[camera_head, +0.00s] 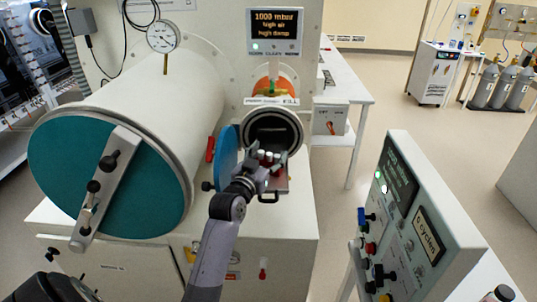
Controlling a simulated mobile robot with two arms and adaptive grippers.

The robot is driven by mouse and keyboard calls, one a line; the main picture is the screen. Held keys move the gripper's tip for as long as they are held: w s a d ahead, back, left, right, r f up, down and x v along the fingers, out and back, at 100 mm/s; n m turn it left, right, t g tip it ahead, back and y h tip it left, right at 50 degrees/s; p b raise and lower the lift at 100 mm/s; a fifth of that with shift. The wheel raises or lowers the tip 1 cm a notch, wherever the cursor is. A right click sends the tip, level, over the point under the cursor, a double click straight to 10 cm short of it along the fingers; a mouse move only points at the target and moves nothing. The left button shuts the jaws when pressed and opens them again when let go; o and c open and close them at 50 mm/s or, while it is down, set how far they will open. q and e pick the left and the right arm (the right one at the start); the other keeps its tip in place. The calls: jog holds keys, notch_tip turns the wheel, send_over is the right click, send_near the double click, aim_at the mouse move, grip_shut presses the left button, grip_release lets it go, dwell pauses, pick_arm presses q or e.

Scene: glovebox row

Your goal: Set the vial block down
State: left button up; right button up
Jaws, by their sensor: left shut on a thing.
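My left gripper (264,166) is at the mouth of the small round antechamber (273,124), over its pulled-out tray (281,184). It is shut on the vial block (268,155), a small piece with pale vial tops, mostly hidden by the fingers. I cannot tell whether the block touches the tray. My right gripper is not in view.
The large antechamber (150,110) with its shut teal door (105,175) is close on the left. A display (274,32) reads "1000 mbar". A control panel (410,220) stands at the right. Floor between is clear.

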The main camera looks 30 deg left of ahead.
pick_arm(q)
jog(key=o, duration=1.1)
jog(key=shift+w+f, duration=0.2)
jog(key=shift+w, duration=0.05)
jog(key=shift+o, duration=0.5)
jog(key=shift+w+f, duration=0.1)
jog(key=shift+w, duration=0.05)
jog(key=shift+o, duration=1.3)
jog(key=shift+s+r, duration=0.25)
jog(key=shift+w, duration=0.1)
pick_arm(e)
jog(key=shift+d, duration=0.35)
